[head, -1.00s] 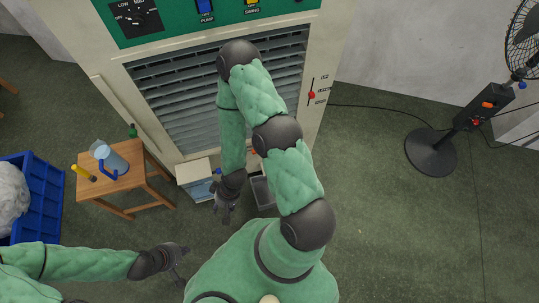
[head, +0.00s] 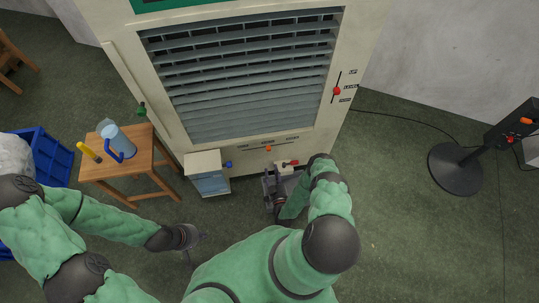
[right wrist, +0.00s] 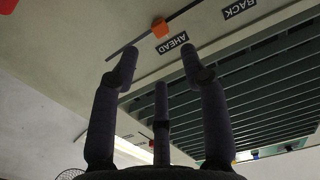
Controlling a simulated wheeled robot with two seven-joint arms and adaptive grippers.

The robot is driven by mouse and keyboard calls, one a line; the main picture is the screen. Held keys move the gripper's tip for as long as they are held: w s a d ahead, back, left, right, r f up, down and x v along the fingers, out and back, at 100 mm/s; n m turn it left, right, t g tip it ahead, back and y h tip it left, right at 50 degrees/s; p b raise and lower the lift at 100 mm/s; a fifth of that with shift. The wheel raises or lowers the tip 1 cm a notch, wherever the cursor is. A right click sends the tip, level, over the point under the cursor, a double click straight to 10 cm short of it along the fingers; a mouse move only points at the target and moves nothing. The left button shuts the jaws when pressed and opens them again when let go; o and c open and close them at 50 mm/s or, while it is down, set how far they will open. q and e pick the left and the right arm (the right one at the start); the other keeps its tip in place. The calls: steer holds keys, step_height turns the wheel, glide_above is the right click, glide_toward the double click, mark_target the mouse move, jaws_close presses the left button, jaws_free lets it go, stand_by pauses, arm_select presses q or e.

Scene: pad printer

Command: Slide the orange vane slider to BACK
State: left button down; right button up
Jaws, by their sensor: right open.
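The orange vane slider (head: 268,148) sits on a slot below the grille of the big cream machine, near the middle of several small labels in the head view. In the right wrist view the orange slider (right wrist: 160,28) is beside the AHEAD label (right wrist: 172,43), and the BACK label (right wrist: 240,10) is further to the right along the slot. My right gripper (right wrist: 157,60) is open and empty, its fingers pointing up toward the panel, apart from the slider. In the head view my right gripper (head: 277,185) is below the slider. My left gripper (head: 197,246) is open and empty over the floor.
A red slider (head: 336,91) is on the panel's right side, and a red lever (head: 290,163) is close to my right gripper. A small cabinet (head: 209,182) with a blue knob stands left of it. A wooden stool (head: 125,167) holds a blue-handled jug (head: 116,139).

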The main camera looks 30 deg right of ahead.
mark_target(269, 149)
steer(key=b+x, duration=0.3)
steer(key=x, duration=0.7)
steer(key=shift+w+d+r+b, duration=0.15)
steer(key=shift+w+d+b, duration=0.05)
steer(key=shift+b, duration=0.1)
jaws_close()
